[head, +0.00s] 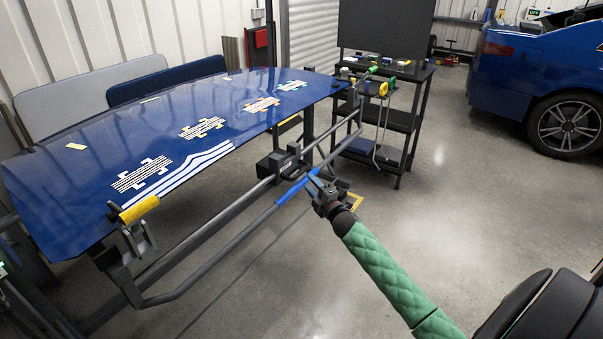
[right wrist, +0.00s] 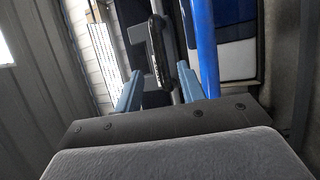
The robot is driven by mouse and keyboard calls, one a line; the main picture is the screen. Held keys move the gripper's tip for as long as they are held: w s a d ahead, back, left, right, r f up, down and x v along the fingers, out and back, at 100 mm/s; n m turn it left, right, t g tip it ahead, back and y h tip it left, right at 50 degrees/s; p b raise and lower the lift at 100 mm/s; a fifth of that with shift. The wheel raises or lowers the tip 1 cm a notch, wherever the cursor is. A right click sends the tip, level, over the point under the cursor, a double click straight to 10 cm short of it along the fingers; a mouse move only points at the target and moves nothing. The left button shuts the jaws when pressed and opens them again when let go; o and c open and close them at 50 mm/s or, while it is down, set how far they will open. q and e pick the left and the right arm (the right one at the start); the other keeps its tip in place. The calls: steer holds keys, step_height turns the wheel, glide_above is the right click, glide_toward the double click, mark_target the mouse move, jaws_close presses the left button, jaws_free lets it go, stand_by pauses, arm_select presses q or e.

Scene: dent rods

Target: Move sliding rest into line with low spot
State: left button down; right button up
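The blue panel (head: 95,190) lies on a metal stand, with several striped patches on it, such as the near one (head: 140,175). I cannot tell which marks the low spot. The sliding rest (head: 278,163), a dark block with a looped top, sits on the stand's front rail. My right gripper (head: 315,181) is just right of the rest, close to the blue sleeve (head: 292,190) on the lower bar. In the right wrist view its fingers (right wrist: 160,78) are apart, with a dark rounded bar (right wrist: 157,45) between them, contact unclear. The blue sleeve (right wrist: 206,50) runs outside the right finger. My left gripper is out of view.
A black tool cart (head: 400,121) stands behind the far end. A blue car (head: 520,75) is at the right. The floor (head: 470,200) between is clear.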

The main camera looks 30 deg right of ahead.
mark_target(302, 174)
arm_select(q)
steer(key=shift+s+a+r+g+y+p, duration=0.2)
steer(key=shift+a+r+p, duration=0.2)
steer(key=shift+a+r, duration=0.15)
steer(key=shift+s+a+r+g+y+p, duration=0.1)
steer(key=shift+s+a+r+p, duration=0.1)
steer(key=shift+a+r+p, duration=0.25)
arm_select(e)
steer(key=shift+w+r, duration=0.2)
steer(key=shift+w, duration=1.05)
steer(key=shift+w+r, duration=0.2)
steer(key=shift+w, duration=1.1)
steer(key=shift+w+r, duration=0.2)
steer(key=shift+w, duration=1.05)
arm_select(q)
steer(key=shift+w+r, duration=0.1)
arm_select(e)
jaws_close()
